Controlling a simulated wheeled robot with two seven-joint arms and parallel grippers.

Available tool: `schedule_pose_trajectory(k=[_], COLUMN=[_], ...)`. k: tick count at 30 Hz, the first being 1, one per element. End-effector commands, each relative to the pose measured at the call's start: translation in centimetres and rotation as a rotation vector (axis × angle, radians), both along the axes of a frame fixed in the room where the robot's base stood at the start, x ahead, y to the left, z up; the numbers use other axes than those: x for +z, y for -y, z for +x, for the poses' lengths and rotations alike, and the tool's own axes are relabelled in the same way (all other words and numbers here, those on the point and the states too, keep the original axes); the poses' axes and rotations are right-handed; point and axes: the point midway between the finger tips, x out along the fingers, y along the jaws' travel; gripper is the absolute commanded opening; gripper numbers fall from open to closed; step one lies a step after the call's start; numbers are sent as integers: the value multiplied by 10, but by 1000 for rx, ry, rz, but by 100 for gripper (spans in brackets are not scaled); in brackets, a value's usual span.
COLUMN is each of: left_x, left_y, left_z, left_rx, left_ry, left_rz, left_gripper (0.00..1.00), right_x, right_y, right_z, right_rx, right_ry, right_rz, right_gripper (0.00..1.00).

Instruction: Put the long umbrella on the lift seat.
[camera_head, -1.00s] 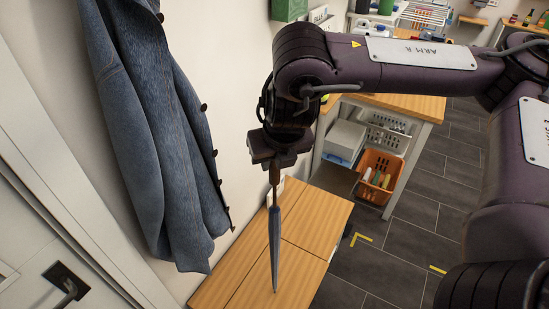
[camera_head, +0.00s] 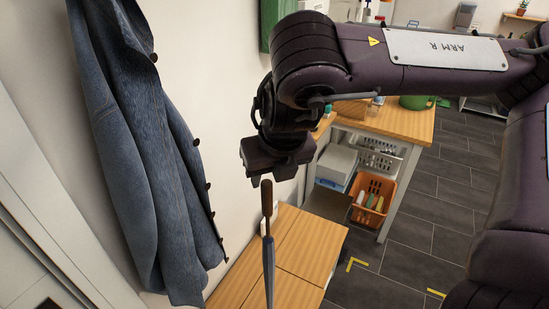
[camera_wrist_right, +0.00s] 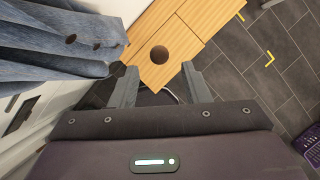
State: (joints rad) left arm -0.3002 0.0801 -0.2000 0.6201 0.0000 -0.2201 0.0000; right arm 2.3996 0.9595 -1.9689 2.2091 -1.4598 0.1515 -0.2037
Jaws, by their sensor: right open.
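The long umbrella (camera_head: 268,258) has a dark folded canopy and a brown handle. In the right wrist view a round brown disc, apparently the handle end (camera_wrist_right: 159,54), shows ahead of the spread fingers (camera_wrist_right: 160,69). My left gripper is not in view.
A blue coat (camera_head: 150,150) hangs on the wall at left. Behind the bench stands a wooden-topped table (camera_head: 395,122) with an orange basket (camera_head: 372,201) below. Dark tiled floor (camera_head: 425,225) with yellow marks is clear at right.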

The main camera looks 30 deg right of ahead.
Motion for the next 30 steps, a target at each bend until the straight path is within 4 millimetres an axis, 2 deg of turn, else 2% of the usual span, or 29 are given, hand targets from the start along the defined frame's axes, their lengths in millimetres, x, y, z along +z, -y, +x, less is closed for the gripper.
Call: schedule_pose_trajectory(k=[3, 10, 30], left_x=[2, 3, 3], left_y=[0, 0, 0], left_z=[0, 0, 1], left_rx=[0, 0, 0], left_ry=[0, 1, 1], left_rz=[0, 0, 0], left_gripper=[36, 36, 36], right_x=[19, 38, 41], right_y=[-1, -3, -3], right_z=[-7, -16, -17], right_rx=[1, 0, 0], right_ry=[4, 1, -1], right_rz=[-2, -1, -1], right_gripper=[42, 42, 42])
